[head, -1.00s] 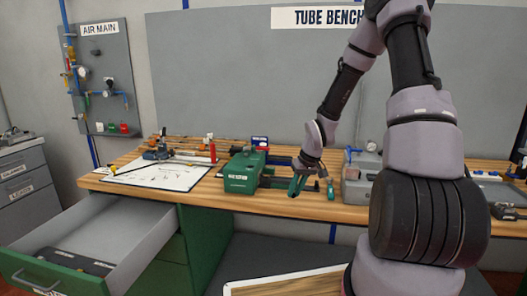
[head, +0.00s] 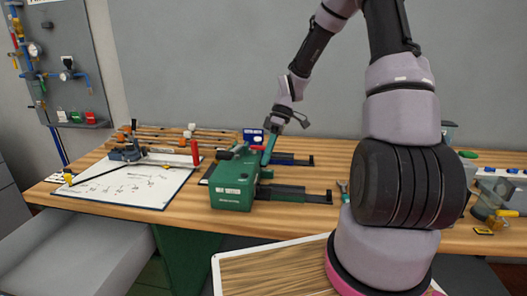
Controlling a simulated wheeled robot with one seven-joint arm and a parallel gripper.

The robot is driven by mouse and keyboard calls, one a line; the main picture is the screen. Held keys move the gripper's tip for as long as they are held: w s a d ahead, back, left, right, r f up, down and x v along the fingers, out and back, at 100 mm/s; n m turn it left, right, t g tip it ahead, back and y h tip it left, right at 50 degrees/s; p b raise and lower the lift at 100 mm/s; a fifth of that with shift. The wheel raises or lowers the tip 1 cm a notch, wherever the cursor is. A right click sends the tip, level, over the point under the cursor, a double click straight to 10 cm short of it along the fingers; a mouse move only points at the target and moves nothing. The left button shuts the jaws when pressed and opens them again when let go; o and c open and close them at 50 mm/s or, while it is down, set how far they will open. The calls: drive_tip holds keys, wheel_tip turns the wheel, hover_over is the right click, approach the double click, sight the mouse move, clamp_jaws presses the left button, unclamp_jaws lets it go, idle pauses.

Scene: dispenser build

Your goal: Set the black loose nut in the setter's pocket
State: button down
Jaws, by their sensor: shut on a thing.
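The setter (head: 232,186) is a green block-shaped machine on the wooden bench, with a dark rail reaching out to its right. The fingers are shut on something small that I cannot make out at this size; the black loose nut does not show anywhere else. The setter's pocket cannot be made out. I cannot tell whether the fingertips touch the setter.
A white sheet with drawings (head: 128,186) lies left of the setter, with a red cylinder (head: 195,152) near its back edge. A second dark rail (head: 292,159) lies behind the setter. A wrench (head: 343,190) lies to the right. An open drawer (head: 75,255) juts out at lower left.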

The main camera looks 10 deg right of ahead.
drive_tip(key=shift+f, duration=2.35)
drive_tip(key=shift+d+f, duration=0.1)
drive_tip(key=shift+f, duration=0.1)
drive_tip(key=shift+f, duration=0.7)
drive_tip(key=shift+f, duration=0.15)
drive_tip(key=shift+c, duration=1.8)
unclamp_jaws()
wheel_tip(320, 180, up, 7)
